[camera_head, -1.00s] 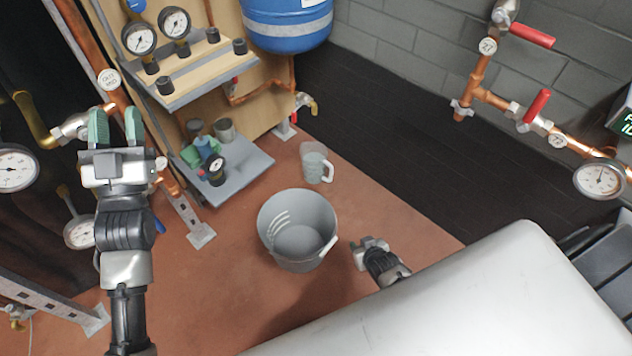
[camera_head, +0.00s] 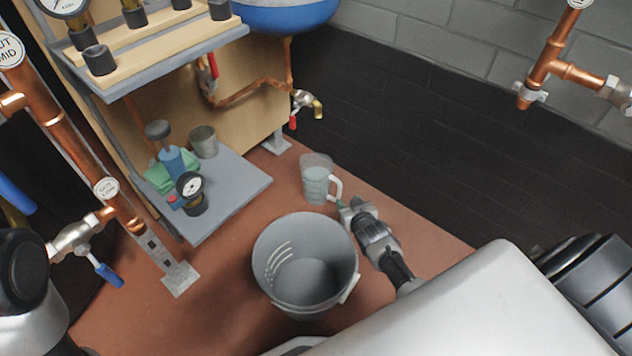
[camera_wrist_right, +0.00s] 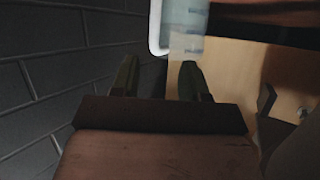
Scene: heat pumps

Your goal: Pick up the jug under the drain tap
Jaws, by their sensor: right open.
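The clear jug (camera_head: 316,180) with a white handle stands upright on the red floor, below and slightly right of the drain tap (camera_head: 303,103). It looks pale inside. My right gripper (camera_head: 347,207) is low by the jug's handle side, fingers open. In the right wrist view the jug (camera_wrist_right: 187,22) and its handle show at the top, just past the open fingertips of the right gripper (camera_wrist_right: 158,75). The gap is empty; I cannot tell whether the fingertips touch the handle. Only part of my left arm shows at the left edge; its gripper is out of view.
A grey bucket (camera_head: 305,265) stands just in front of the jug, left of my right arm. A grey low shelf (camera_head: 232,190) with a gauge, cloth and metal cup is to the left. The dark wall (camera_head: 420,140) rises behind on the right.

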